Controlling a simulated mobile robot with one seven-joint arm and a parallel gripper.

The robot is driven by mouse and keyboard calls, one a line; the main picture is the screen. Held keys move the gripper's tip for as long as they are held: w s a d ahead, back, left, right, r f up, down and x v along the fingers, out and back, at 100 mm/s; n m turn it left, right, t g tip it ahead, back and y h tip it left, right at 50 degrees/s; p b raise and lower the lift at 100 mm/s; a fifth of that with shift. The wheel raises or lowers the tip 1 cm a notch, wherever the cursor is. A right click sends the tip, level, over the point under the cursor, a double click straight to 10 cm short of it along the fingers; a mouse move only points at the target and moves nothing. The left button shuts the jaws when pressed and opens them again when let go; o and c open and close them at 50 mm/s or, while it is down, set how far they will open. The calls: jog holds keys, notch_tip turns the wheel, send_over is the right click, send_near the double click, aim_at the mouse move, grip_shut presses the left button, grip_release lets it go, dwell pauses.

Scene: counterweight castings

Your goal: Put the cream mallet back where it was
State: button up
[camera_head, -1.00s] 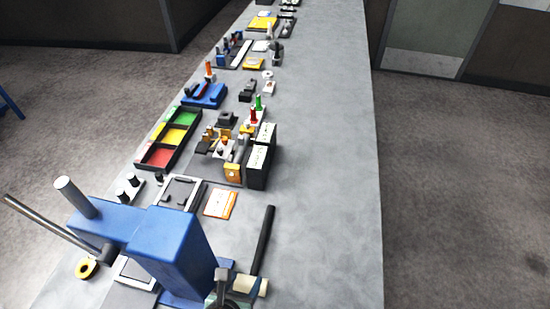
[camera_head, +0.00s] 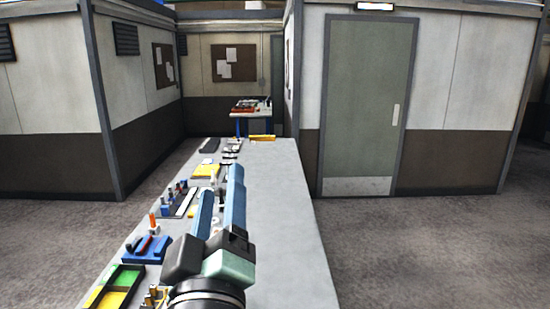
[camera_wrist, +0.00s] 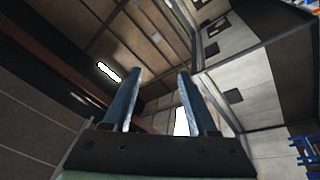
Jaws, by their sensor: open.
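The cream mallet is not visible in either current view. My gripper (camera_head: 221,178) is raised over the long grey bench (camera_head: 285,230) in the head view, its two blue fingers pointing away along the bench. The fingers stand apart with nothing visible between them. In the wrist view my gripper (camera_wrist: 161,75) also shows open and empty, with ceiling and wall panels behind it. The near part of the bench is out of view.
A tray with green and yellow compartments (camera_head: 122,278) and a blue fixture (camera_head: 145,248) line the bench's left side. Several small tools and a yellow tray (camera_head: 207,170) lie farther back. The bench's right side is clear. A grey door (camera_head: 365,110) stands beyond.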

jog(key=s+d+r+m+t+h, duration=0.1)
jog(key=s+d+r+m+t, duration=0.2)
jog(key=r, duration=0.6)
jog(key=s+d+r+m+t, duration=0.3)
jog(key=s+r+m, duration=0.4)
jog(key=r, duration=0.2)
jog(key=shift+s+d+r+h, duration=0.2)
jog(key=shift+s+d+h, duration=0.05)
jog(key=shift+s+h, duration=0.15)
notch_tip(320, 180, down, 5)
jog(key=b, duration=0.5)
jog(key=shift+a+f, duration=0.1)
jog(key=shift+f, duration=0.1)
